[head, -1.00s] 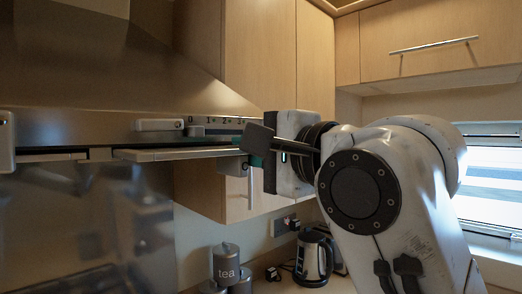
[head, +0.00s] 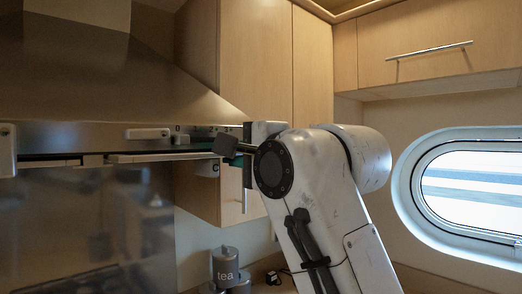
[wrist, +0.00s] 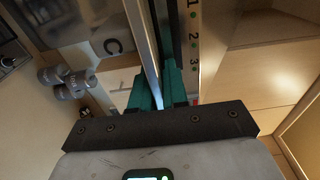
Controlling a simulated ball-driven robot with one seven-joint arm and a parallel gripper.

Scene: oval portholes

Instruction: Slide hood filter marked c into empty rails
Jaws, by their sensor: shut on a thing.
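The hood filter marked c (head: 165,157) shows in the head view as a thin, flat metal edge under the hood's front. In the wrist view its grey face carries a black letter C (wrist: 113,46), and its edge runs between my green fingers. My gripper (head: 232,149) is shut on the filter's right end; the fingers also show in the wrist view (wrist: 158,88). The hood (head: 70,134) is brushed steel, with a dark slot along its underside left of the filter. The rails are hidden from the head view, so I cannot tell how far the filter is in.
Wooden wall cupboards (head: 255,60) stand right behind the hood, close to my gripper. The hood's front has a numbered strip (wrist: 193,40). Below are a tea canister (head: 226,268) and other canisters. An oval window (head: 470,185) is at right. The space under the hood is open.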

